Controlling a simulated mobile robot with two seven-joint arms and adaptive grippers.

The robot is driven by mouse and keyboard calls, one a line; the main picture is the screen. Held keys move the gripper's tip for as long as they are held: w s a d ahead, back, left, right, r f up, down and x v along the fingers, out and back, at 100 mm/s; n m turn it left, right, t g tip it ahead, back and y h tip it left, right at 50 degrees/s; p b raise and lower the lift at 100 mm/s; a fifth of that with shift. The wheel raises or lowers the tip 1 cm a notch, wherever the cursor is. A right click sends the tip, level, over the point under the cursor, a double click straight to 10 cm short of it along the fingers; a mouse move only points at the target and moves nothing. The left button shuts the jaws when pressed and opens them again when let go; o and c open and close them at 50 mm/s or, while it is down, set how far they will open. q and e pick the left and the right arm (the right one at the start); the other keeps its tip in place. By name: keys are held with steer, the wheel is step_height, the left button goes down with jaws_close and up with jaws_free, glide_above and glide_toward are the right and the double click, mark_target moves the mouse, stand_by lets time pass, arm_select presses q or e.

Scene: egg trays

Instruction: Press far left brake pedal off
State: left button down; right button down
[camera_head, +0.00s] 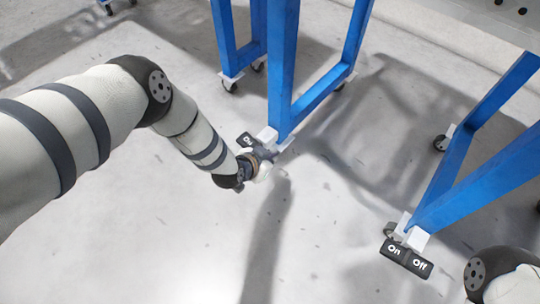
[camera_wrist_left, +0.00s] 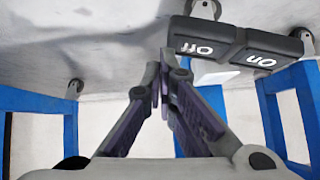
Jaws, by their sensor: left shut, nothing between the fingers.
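The far left brake pedal is a dark block with white lettering at the foot of a blue frame. My right gripper is out of view.
Another dark On/Off pedal (camera_head: 406,258) sits at the foot of a second blue frame (camera_head: 470,180) on the right. Blue legs on casters stand behind my left gripper. The grey floor (camera_head: 150,240) is clear at the lower left.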

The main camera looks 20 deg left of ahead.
arm_select(q)
steer(key=shift+r, duration=0.2)
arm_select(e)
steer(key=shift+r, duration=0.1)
arm_select(q)
steer(key=shift+r+p, duration=0.55)
steer(key=shift+r, duration=0.1)
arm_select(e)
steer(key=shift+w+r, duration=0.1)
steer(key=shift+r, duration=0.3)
